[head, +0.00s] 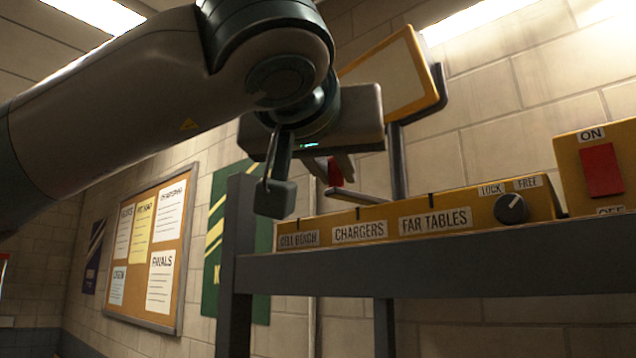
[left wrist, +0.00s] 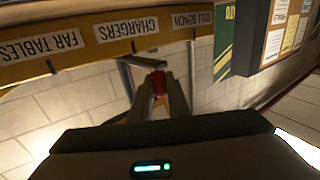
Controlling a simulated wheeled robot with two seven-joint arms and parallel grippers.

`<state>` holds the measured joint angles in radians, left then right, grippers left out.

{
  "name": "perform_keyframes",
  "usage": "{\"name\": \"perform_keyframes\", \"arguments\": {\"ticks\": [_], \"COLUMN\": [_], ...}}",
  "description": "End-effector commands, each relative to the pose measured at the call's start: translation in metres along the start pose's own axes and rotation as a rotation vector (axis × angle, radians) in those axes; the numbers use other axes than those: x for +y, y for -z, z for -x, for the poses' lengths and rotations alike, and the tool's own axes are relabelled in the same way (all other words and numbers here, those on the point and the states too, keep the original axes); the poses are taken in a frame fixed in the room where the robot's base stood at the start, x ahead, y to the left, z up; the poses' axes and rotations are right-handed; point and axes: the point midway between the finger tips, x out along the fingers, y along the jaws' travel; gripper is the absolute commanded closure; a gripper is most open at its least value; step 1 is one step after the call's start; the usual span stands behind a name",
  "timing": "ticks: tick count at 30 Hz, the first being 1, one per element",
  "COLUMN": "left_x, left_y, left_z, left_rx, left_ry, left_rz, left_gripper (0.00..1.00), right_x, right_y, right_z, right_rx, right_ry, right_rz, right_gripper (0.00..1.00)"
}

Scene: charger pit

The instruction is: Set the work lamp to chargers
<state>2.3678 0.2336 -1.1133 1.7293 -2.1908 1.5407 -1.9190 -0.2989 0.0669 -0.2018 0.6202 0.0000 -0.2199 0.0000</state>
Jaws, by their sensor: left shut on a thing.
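The work lamp (head: 385,72) is a pale panel in an orange frame on a dark post, behind a yellow control box (head: 545,203). The box front carries labels CELL BENCH (head: 299,239), CHARGERS (head: 360,230) and FAR TABLES (head: 435,220), with dark ticks above. A round dark knob (head: 511,209) sits below LOCK and FREE; its white mark leans toward FREE. My left gripper (head: 338,172) is shut on a red grip (left wrist: 159,84), above the box near CHARGERS and CELL BENCH. What the grip joins is mostly hidden. My right gripper is out of view.
A red rocker switch (head: 603,170) marked ON and OFF is at the right. A dark metal shelf (head: 450,262) carries the boxes; its upright stands at left. A notice board (head: 146,253) and green banner (head: 232,240) hang on the block wall.

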Motion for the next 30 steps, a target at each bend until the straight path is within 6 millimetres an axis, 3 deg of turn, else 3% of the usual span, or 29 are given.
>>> {"name": "perform_keyframes", "arguments": {"ticks": [6, 22, 23, 24, 30], "left_x": [0.013, 0.017, 0.017, 0.016, 0.015], "left_y": [0.000, 0.000, 0.000, 0.000, 0.000], "left_z": [0.008, 0.009, 0.009, 0.009, 0.009], "left_rx": [0.002, 0.001, 0.001, 0.001, 0.000], "left_ry": [-0.007, -0.007, -0.007, -0.007, -0.005], "left_rz": [-0.002, -0.001, -0.001, -0.001, -0.001], "left_gripper": [1.00, 1.00, 0.77, 0.68, 0.66], "right_x": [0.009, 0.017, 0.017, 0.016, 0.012], "right_y": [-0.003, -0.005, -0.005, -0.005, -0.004], "right_z": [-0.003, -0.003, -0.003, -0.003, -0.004], "right_rx": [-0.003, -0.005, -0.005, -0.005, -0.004], "right_ry": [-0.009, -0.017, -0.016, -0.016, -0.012], "right_rz": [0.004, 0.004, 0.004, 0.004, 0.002], "right_gripper": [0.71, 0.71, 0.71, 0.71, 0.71]}}
